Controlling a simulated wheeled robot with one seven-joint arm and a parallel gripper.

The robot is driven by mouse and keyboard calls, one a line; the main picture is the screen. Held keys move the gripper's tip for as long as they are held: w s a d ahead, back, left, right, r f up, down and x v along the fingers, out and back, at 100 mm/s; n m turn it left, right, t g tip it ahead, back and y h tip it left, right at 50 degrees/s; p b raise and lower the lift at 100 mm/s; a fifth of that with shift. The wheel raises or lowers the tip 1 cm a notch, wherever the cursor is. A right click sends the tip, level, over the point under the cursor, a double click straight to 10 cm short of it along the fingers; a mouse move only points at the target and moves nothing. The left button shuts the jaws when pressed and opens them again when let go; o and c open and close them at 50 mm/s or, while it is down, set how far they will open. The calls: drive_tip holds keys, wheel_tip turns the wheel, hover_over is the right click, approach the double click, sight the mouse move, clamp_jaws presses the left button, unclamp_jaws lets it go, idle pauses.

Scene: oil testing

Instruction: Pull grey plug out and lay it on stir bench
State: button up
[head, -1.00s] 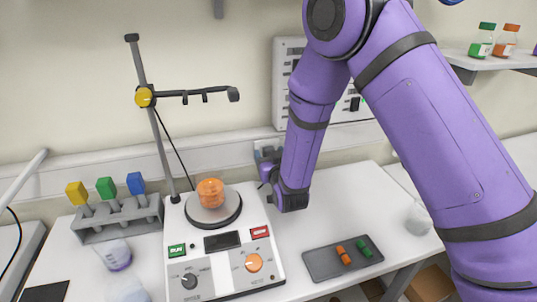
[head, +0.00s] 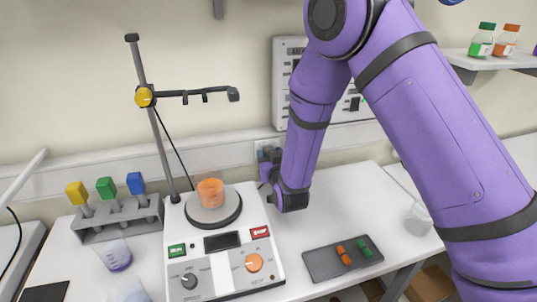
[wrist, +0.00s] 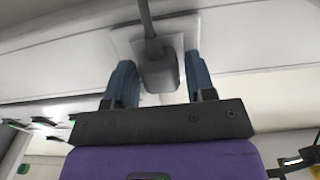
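The grey plug (wrist: 160,72) sits at a pale wall socket plate (wrist: 122,40) in the wrist view, with its grey cable running to the top of the picture. My gripper (wrist: 160,70) has one blue finger on each side of the plug, with narrow gaps showing, so it looks open around it. In the head view my gripper (head: 268,160) is at the wall behind the white stir bench (head: 325,215), in front of the socket plate (head: 261,146). The plug cannot be made out there.
A stirrer (head: 228,278) carries a beaker of orange liquid (head: 210,192) beside a clamp stand (head: 160,130). A dark tray (head: 318,265) with small orange and green pieces lies at the front right. The bench between tray and wall is mostly clear.

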clamp_jaws()
drive_tip(key=v, duration=0.6)
idle(1.2)
drive_tip(key=shift+w, duration=0.1)
drive_tip(key=d+f+g+h, duration=0.1)
drive_tip(key=f+g, duration=0.1)
drive_tip(key=w+d+f+g, duration=0.1)
drive_tip(key=g, duration=0.2)
drive_tip(key=d+f+g+h, duration=0.1)
drive_tip(key=d+f+g, duration=0.1)
drive_tip(key=g, duration=0.1)
drive_tip(key=shift+w+f+h, duration=0.3)
drive_tip(key=shift+f, duration=0.05)
drive_tip(key=shift+s+d+f+g+h, duration=0.2)
drive_tip(key=shift+s+d+g, duration=0.2)
drive_tip(key=shift+g, duration=0.35)
drive_tip(key=shift+s+d+f+g+h, duration=0.15)
drive_tip(key=shift+s+d+g, duration=0.25)
drive_tip(key=shift+g, duration=0.35)
drive_tip(key=shift+f, duration=2.5)
